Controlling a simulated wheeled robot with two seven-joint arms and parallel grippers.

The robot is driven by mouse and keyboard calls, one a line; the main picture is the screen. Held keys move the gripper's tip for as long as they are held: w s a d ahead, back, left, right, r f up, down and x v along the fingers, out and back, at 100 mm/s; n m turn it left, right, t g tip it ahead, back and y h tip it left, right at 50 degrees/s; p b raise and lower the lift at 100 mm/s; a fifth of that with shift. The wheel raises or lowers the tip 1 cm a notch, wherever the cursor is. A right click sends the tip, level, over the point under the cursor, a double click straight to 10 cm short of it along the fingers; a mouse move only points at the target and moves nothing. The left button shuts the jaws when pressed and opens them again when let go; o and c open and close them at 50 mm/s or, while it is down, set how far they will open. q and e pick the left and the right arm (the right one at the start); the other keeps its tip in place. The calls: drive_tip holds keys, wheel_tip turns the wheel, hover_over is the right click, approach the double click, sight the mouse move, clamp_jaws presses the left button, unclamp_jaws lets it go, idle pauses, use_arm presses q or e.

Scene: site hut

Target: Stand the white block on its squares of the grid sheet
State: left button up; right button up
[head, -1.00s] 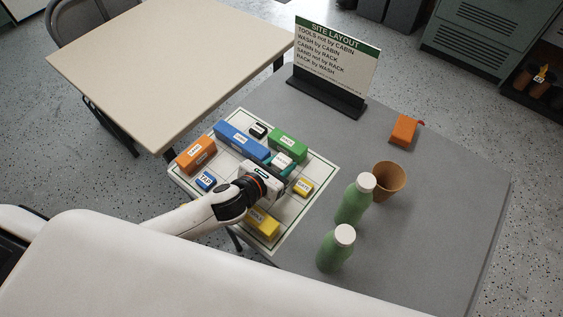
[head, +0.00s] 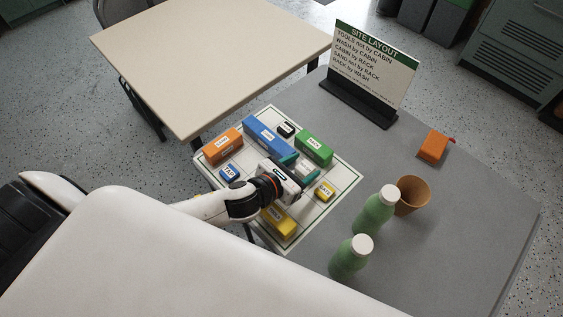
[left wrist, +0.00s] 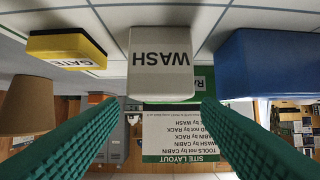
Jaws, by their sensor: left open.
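The white block (head: 308,168), labelled WASH, is on the grid sheet (head: 345,180) among the coloured blocks. In the left wrist view, which is upside down, the white block (left wrist: 160,78) is straight ahead, between the lines of my two teal fingers, with a gap on each side. My left gripper (head: 297,173) is open and empty, close beside the white block in the head view. Its fingers (left wrist: 158,110) also frame the left wrist view. The block's underside is hidden. My right gripper is not in view.
Blue (head: 267,136), green (head: 314,149), orange (head: 222,146) and yellow (head: 279,221) blocks stand on the sheet. A layout sign (head: 372,65) stands behind. Two green bottles (head: 375,212) and a brown cup (head: 412,195) stand to the right. An orange block (head: 432,146) lies farther back.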

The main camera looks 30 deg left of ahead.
use_arm(q)
drive_tip(key=v, duration=0.8)
drive_tip(key=shift+s+a, duration=0.2)
drive_tip(key=shift+s, duration=0.2)
drive_tip(key=shift+s+a+r, duration=0.2)
drive_tip(key=shift+s+r, duration=0.2)
drive_tip(key=shift+s, duration=0.15)
